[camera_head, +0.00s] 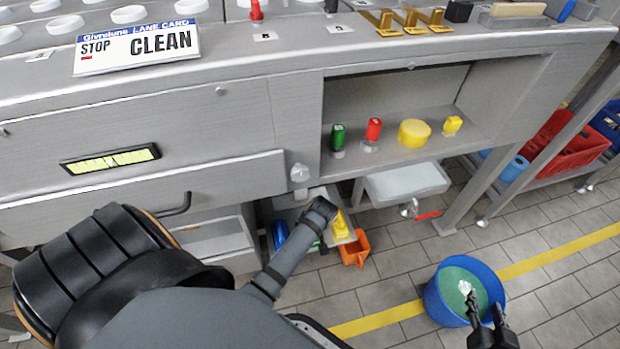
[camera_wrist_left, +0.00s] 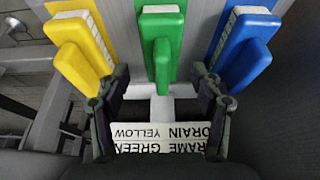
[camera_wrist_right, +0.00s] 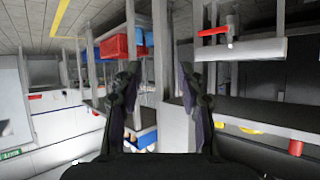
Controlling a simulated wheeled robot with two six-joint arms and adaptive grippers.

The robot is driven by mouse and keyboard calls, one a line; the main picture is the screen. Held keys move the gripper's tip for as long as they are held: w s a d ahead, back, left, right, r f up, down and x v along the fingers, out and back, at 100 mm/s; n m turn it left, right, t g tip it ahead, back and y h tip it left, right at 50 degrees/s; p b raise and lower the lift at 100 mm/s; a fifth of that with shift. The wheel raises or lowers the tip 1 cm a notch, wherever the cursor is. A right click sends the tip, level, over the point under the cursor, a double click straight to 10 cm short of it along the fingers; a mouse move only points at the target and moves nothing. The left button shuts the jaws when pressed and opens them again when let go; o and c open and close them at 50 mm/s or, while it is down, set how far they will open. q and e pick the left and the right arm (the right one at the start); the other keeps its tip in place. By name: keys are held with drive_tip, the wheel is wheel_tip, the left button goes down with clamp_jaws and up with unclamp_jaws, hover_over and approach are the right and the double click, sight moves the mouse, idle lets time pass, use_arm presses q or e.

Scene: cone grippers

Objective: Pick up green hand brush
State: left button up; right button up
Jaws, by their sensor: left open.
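The green hand brush (camera_wrist_left: 162,50) hangs between a yellow brush (camera_wrist_left: 80,60) and a blue brush (camera_wrist_left: 242,55) in the left wrist view. White bristles show at its top. My left gripper (camera_wrist_left: 158,105) is open and empty, its fingers spread on either side below the green brush's lower end; I cannot tell the exact gap. In the head view my left arm hides most of that gripper and of the green brush. My right gripper (camera_head: 484,308) is open over the blue bucket, and its parted fingers (camera_wrist_right: 158,85) hold nothing in the right wrist view.
A white label plate (camera_wrist_left: 160,138) with upside-down text lies below the brushes. In the head view an orange bin (camera_head: 354,250) is near the rack, and the blue bucket (camera_head: 432,302) stands on the tiled floor. The steel counter (camera_head: 240,100) overhangs the brush area.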

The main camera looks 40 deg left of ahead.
use_arm(q)
drive_tip(key=shift+b+x, duration=0.65)
drive_tip(key=shift+x, duration=0.35)
drive_tip(key=shift+b+x, duration=0.6)
drive_tip(key=shift+x, duration=0.4)
drive_tip(key=shift+s, duration=0.1)
drive_tip(key=c, duration=1.3)
use_arm(e)
drive_tip(key=w+r+t, duration=0.1)
drive_tip(key=r+t, duration=0.4)
drive_tip(key=r, duration=0.7)
drive_tip(key=w+r+t, duration=0.2)
drive_tip(key=r+t, duration=0.4)
drive_tip(key=r, duration=0.6)
drive_tip(key=shift+w+d+r+n+t+y, duration=0.2)
drive_tip(key=shift+w+r+n+t+y, duration=0.1)
drive_tip(key=shift+n, duration=0.1)
drive_tip(key=shift+f, duration=0.1)
